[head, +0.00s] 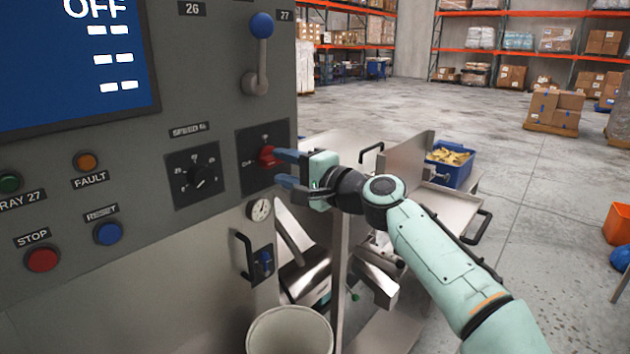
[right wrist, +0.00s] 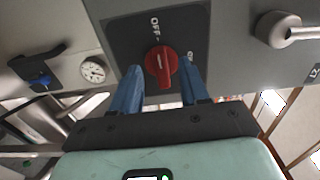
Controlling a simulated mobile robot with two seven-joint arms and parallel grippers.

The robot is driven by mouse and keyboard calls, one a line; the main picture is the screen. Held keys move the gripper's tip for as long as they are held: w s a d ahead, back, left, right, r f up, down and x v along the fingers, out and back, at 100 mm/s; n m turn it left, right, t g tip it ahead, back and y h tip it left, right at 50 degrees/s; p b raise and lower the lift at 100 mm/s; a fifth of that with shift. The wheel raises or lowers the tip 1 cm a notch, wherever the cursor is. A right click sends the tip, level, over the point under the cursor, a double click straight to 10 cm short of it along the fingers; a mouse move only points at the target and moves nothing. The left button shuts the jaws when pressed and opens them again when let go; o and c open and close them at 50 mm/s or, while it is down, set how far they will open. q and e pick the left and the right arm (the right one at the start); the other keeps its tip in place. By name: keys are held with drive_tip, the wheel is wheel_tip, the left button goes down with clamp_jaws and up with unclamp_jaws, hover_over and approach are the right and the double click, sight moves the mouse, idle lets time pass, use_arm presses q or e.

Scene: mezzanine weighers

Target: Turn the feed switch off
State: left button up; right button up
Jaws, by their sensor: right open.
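The feed switch is a red rotary knob (head: 268,156) on a dark plate in the grey panel, right of the speed dial. In the right wrist view the red knob (right wrist: 160,62) shows in the middle, with an OFF label above it and another label to its right, partly hidden by a finger. I cannot tell for sure which label it points to. My right gripper (head: 281,168) is open in front of the plate. Its blue fingers (right wrist: 162,74) stand on either side of the knob, with visible gaps. My left gripper is not in view.
The panel carries a speed dial (head: 197,174), a blue-topped lever (head: 260,50), and fault, reset and stop buttons. The screen (head: 75,65) reads OFF. A gauge (head: 260,209) and a blue-handled latch (head: 264,262) sit below the plate. Metal chutes and a pale bin (head: 290,325) stand beneath.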

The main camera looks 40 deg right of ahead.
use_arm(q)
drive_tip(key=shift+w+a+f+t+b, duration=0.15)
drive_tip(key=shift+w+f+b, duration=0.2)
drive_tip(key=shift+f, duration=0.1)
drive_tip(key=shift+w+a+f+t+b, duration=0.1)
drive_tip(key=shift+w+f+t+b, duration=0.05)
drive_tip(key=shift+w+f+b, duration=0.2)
use_arm(e)
drive_tip(key=s, duration=1)
drive_tip(key=shift+s+d, duration=0.35)
drive_tip(key=shift+d, duration=0.1)
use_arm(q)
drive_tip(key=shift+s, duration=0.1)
